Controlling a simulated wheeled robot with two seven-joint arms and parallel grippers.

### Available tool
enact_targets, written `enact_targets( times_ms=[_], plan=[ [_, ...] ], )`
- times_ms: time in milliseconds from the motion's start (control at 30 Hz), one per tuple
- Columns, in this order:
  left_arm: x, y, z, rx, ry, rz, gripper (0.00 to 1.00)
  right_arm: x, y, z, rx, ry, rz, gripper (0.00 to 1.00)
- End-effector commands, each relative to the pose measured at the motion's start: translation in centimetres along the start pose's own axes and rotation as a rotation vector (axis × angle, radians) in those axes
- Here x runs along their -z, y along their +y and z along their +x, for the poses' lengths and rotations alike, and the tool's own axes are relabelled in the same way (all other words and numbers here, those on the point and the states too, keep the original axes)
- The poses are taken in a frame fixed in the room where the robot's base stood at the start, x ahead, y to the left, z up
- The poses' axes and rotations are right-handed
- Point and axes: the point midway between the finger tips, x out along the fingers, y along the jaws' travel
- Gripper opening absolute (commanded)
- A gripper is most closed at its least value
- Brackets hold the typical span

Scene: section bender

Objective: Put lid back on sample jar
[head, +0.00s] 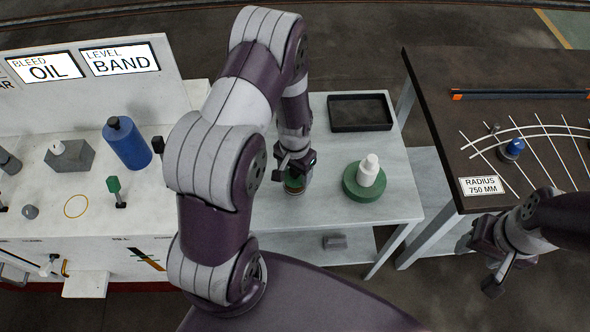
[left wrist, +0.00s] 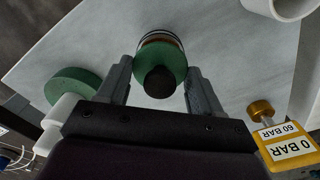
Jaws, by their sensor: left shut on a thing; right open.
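My left gripper (head: 294,178) reaches down over the pale table from behind my arm. In the left wrist view its two fingers (left wrist: 161,82) are shut on the sides of a round green lid (left wrist: 172,58) with a black knob (left wrist: 160,82). The sample jar (left wrist: 157,37) shows just beyond the lid as a pale and dark-red banded edge. In the head view the jar (head: 293,189) is mostly hidden by the gripper. I cannot tell whether the lid touches the jar's rim. My right gripper (head: 492,268) is open and empty at the lower right, away from the table.
A black tray (head: 360,112) lies at the table's back. A yellow gauge block (left wrist: 285,143) shows in the left wrist view. The table's front right is clear.

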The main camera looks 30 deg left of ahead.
Motion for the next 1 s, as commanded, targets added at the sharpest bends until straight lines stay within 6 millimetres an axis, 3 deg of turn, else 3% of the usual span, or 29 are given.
enact_targets(
  times_ms=[1000],
  plan=[
    [0.00, -0.01, 0.79, 0.000, 0.000, 0.000, 0.37, -0.06, 0.00, 0.50, 0.000, 0.000, 0.000, 0.55]
  ],
)
